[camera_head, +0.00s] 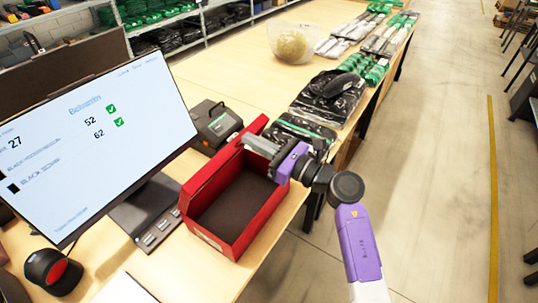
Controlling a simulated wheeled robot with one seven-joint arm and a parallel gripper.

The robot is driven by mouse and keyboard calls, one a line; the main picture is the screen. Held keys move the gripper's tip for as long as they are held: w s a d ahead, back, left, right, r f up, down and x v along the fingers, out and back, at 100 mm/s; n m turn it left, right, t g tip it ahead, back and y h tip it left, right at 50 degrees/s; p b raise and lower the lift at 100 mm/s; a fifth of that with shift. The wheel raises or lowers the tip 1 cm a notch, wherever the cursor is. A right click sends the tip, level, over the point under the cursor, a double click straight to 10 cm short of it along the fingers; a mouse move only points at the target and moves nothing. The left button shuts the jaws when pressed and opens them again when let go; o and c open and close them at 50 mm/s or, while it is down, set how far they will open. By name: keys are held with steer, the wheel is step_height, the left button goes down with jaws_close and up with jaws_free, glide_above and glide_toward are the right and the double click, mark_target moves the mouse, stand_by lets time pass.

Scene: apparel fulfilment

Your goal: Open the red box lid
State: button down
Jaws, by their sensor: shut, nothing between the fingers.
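The red box (228,241) sits near the right edge of the table, to the right of the monitor. Its dark interior shows from above and looks empty. The red lid (208,176) appears raised along the box's left side, standing up and away from the opening. My gripper (259,144) is shut and empty over the far end of the box, close to the lid's far end. The gripper hides part of the box's far edge, and I cannot tell whether it touches the lid.
A monitor (95,135) stands left of the box. A label printer (216,124) is behind it. A red and black scanner (52,271) is at the front left. Packed garments (331,92) and a clear bowl (291,43) lie farther along the table. Open floor is on the right.

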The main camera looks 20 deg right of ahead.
steer(key=w+a+r, duration=0.3)
steer(key=w+a, duration=0.2)
steer(key=w, duration=0.1)
steer(key=shift+w+r, duration=0.3)
steer(key=shift+w, duration=0.1)
steer(key=shift+f, duration=0.1)
stand_by(0.7)
